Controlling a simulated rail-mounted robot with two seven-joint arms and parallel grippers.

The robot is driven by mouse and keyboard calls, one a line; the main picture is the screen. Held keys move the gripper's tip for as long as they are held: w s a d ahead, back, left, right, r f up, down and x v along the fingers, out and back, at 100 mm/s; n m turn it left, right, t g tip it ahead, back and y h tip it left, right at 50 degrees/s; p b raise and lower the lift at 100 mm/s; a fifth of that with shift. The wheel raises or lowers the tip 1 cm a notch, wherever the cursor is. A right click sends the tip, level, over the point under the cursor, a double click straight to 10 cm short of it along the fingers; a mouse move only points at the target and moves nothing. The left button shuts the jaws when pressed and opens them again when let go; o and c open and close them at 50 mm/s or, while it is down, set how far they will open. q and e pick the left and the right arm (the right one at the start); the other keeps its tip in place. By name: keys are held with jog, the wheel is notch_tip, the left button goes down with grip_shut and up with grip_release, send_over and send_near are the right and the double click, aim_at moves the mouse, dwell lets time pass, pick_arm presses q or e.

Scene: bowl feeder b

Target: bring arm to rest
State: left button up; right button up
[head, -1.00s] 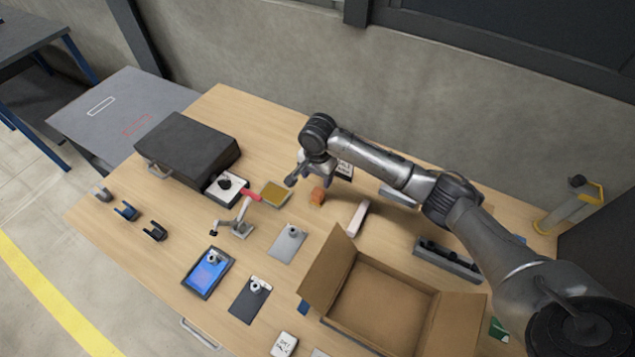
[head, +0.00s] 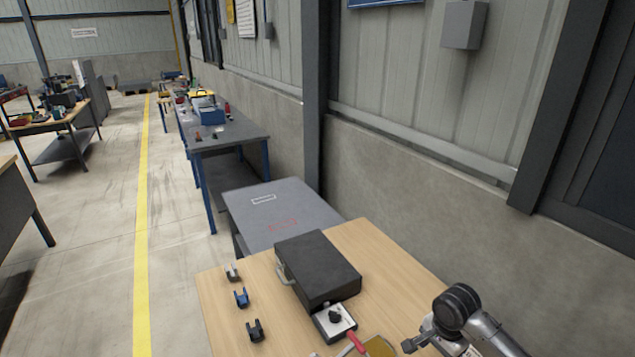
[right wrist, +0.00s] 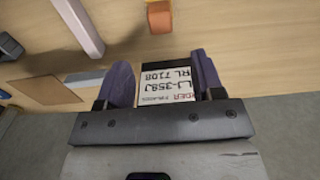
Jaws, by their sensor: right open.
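My right arm enters the head view at the bottom right, and its gripper (head: 422,342) is over the wooden table (head: 232,318), partly cut off by the lower edge. In the right wrist view the two dark fingers of the right gripper (right wrist: 162,80) stand wide apart. A white order card (right wrist: 167,82) with black print shows between and beyond them; I cannot tell the gap to it. My left arm and gripper are not in view.
Several small clips, one blue (head: 241,297), lie at the left. In the right wrist view an orange block (right wrist: 159,15) lies beyond the fingers.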

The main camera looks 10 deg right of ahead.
jog(key=w+a+r+n+t+h, duration=0.3)
jog(key=r+n+t, duration=0.4)
jog(key=r+n, duration=0.7)
jog(key=s+a+r+n+t+y+p, duration=0.2)
jog(key=s+a+r+n+t+p, duration=0.1)
jog(key=a+r+n+p, duration=0.25)
jog(key=s+a+m+g+p, duration=0.2)
jog(key=s+g+p, duration=0.1)
jog(key=s+p, duration=0.9)
jog(key=s+a+m+g+y+p, duration=0.1)
jog(key=s+a+m+g+p, duration=0.1)
jog(key=s+p, duration=1)
jog(key=s+r+g, duration=0.1)
jog(key=s, duration=0.9)
jog(key=shift+a, duration=0.2)
